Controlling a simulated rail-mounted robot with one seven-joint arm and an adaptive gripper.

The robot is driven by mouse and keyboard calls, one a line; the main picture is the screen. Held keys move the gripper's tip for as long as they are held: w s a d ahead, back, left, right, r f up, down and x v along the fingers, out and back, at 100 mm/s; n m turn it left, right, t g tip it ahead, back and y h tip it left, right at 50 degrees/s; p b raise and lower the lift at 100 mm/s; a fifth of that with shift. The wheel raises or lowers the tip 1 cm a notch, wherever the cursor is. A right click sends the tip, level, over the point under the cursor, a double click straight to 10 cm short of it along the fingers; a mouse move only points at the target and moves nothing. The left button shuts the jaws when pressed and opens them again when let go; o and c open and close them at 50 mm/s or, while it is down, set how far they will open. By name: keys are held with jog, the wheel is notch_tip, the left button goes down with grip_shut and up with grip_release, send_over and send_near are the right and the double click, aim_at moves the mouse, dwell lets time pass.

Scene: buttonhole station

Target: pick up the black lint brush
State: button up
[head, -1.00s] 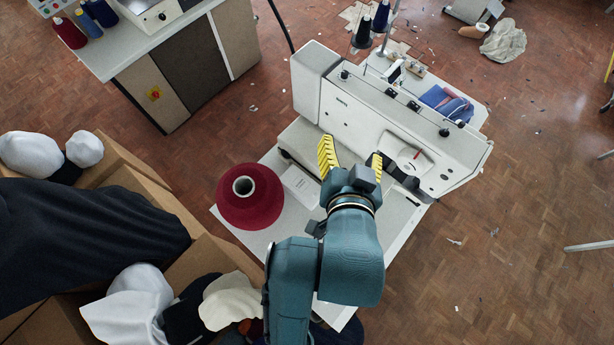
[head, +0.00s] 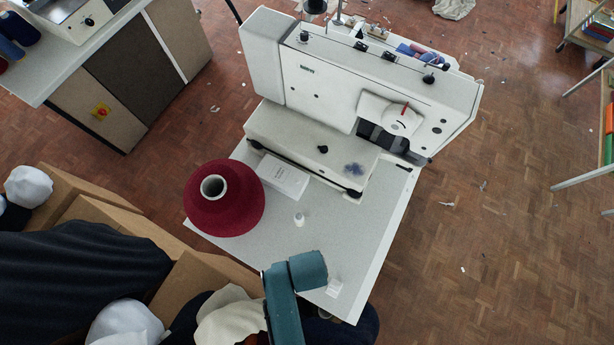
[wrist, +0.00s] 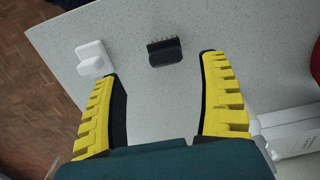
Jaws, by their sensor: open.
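The black lint brush (wrist: 165,52) lies on the pale speckled tabletop in the wrist view, a small dark block with a row of short bristles along its upper edge. My gripper (wrist: 160,75) is open, its two yellow, black-lined fingers wide apart. The brush appears just beyond the fingertips, between their lines and nearer the right one. Nothing is between the fingers. In the head view, my teal arm covers the front of the table, and I can make out neither the brush nor the fingers.
A white block-like item (wrist: 93,58) lies left of the brush, near the table edge. On the table (head: 262,248) are a dark red thread cone (head: 224,200), a white box (head: 283,177), a small white bottle (head: 299,220) and the sewing machine (head: 365,85). Cardboard boxes with cloth stand left.

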jog(key=f, duration=0.3)
jog(key=f+b, duration=0.1)
jog(key=f, duration=0.1)
jog(key=shift+w+a+f, duration=0.2)
jog(key=shift+a+f, duration=0.05)
jog(key=shift+f, duration=0.1)
jog(key=c, duration=1.2)
